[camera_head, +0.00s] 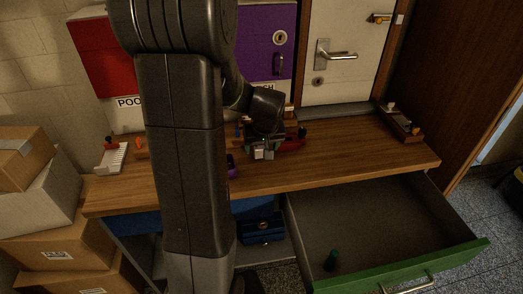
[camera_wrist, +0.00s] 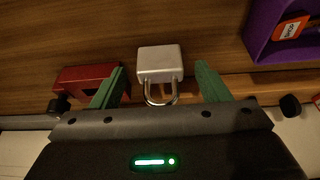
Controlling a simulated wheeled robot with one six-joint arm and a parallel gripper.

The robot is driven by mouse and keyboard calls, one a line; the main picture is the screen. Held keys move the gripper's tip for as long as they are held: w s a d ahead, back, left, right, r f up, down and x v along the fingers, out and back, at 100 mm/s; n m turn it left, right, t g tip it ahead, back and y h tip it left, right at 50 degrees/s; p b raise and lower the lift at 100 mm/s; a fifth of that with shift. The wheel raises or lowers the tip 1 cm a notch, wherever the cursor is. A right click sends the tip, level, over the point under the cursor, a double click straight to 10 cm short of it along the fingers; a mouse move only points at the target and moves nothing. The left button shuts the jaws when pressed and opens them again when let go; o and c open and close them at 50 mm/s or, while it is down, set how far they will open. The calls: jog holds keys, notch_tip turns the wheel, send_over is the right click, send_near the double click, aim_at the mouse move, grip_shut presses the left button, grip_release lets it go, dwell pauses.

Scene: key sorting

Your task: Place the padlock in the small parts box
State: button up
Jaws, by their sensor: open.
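The padlock (camera_wrist: 160,62) is a silver block with a bright shackle, seen in the wrist view above the wooden table. My gripper (camera_wrist: 161,72) is open, its two green fingers on either side of the padlock with a gap at each side. The shackle points toward my gripper body. In the head view my gripper (camera_head: 263,150) is low over the table's middle, and the padlock is hard to tell apart from it there. A purple open container (camera_wrist: 262,42) holds an orange-and-white labelled item; I cannot tell whether it is the small parts box.
A red block (camera_wrist: 84,80) lies beside the left finger. The table (camera_head: 350,150) has a wooden tray (camera_head: 402,125) at right and a white rack (camera_head: 112,158) at left. A blue box (camera_head: 262,230) sits below.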

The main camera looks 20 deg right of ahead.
jog(key=shift+x, duration=0.85)
jog(key=c, duration=1.3)
jog(key=shift+o, duration=0.2)
notch_tip(320, 180, up, 10)
jog(key=shift+f, duration=0.1)
jog(key=shift+s, duration=0.15)
